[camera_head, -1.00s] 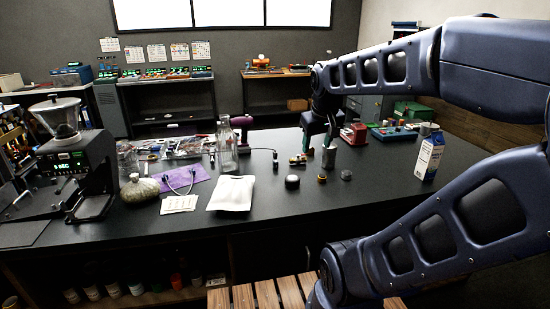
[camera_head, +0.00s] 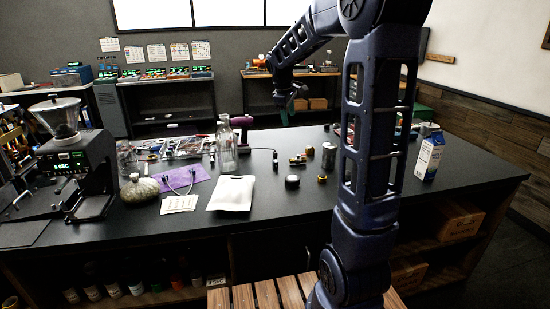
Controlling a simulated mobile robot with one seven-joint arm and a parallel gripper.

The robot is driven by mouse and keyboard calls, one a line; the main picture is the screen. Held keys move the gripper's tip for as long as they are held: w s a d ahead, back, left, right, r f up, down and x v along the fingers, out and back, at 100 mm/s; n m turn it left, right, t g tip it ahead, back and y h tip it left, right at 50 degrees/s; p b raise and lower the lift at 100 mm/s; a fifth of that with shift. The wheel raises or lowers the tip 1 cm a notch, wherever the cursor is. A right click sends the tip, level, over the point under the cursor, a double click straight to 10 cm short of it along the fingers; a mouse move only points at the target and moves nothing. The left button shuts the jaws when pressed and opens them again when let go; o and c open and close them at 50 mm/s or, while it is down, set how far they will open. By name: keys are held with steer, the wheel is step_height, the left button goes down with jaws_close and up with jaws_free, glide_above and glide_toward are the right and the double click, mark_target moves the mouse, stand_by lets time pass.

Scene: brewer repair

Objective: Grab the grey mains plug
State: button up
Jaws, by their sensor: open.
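A small plug-like piece (camera_head: 275,163) stands at the end of a dark cord on the black worktop, right of the glass bottle. It looks dark and is too small for me to be sure that it is the grey mains plug. My gripper (camera_head: 285,119) hangs from my arm above the worktop's far side, up and slightly right of that piece in the picture. It is open, small in view and apart from everything on the worktop. I see nothing between its fingers.
A glass bottle (camera_head: 227,146), a white pouch (camera_head: 232,193), a black round knob (camera_head: 292,182) and a metal canister (camera_head: 329,157) stand nearby. A milk carton (camera_head: 429,157) stands at the right. My arm hides part of the right worktop. The front middle is clear.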

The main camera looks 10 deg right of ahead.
steer(key=w+a+f+n+g+h, duration=0.1)
steer(key=w+f+n, duration=0.1)
steer(key=w+f, duration=0.35)
steer(key=w+a+f+n, duration=0.1)
steer(key=w+f+n, duration=0.15)
steer(key=w, duration=0.65)
steer(key=n+h, duration=0.1)
steer(key=n, duration=0.3)
glide_toward(275, 152)
steer(key=shift+g, duration=0.3)
steer(key=x, duration=0.5)
steer(key=shift+w+a+f, duration=0.1)
steer(key=shift+a+f, duration=0.1)
steer(key=shift+w+x, duration=0.15)
steer(key=shift+x, duration=1.15)
steer(key=shift+w+x, duration=0.15)
steer(key=shift+x, duration=1.2)
steer(key=shift+d+r, duration=0.1)
steer(key=shift+d, duration=0.1)
steer(key=c, duration=1.1)
steer(key=shift+o, duration=0.2)
